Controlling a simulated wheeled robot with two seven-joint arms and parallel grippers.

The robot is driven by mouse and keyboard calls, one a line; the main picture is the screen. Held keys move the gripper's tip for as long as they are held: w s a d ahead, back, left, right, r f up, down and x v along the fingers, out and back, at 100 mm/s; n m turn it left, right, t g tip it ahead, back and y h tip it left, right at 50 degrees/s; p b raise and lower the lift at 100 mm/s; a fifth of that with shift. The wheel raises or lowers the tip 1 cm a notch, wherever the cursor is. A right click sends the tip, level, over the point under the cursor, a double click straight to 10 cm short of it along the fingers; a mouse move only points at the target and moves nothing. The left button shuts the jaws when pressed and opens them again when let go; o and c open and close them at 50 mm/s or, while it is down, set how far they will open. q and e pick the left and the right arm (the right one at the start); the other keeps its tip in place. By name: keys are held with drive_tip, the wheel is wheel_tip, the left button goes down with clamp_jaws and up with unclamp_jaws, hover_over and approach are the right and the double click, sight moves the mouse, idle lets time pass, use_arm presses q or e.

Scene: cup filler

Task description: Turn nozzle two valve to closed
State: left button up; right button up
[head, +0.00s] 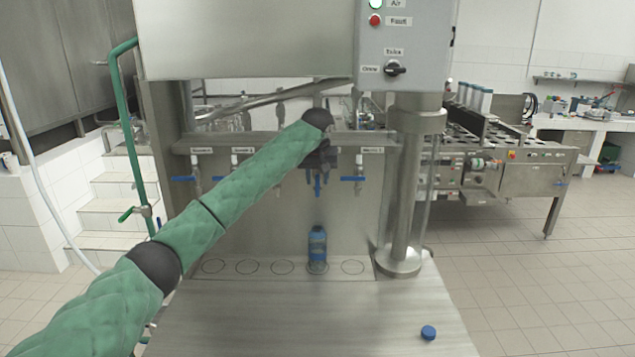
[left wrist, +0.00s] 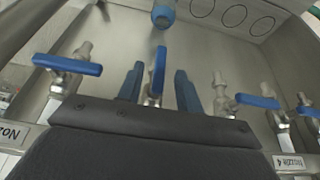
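The nozzle two valve has a blue lever (left wrist: 158,72) that points down in line with its pipe, towards the bottle. It also shows in the head view (head: 317,187). My left gripper (head: 318,162) is at this valve. In the left wrist view its two blue fingers (left wrist: 158,82) are apart, one on each side of the lever, with gaps visible. The neighbouring levers, one on the left (left wrist: 68,65) and one on the right (left wrist: 256,101), lie crosswise to their pipes. The nozzle two label is hidden. My right gripper is not in view.
A blue bottle (head: 317,246) stands upright below the valve on one of several marked circles. A blue cap (head: 428,332) lies on the steel table (head: 320,315). A thick steel column (head: 403,190) stands right of the nozzles, below a control box (head: 405,50).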

sight(317, 182)
use_arm(q)
drive_tip(key=p+x, duration=0.1)
drive_tip(key=x, duration=0.2)
drive_tip(key=shift+w+f+p, duration=0.25)
drive_tip(key=shift+f+p, duration=0.1)
drive_tip(key=shift+f, duration=0.1)
clamp_jaws()
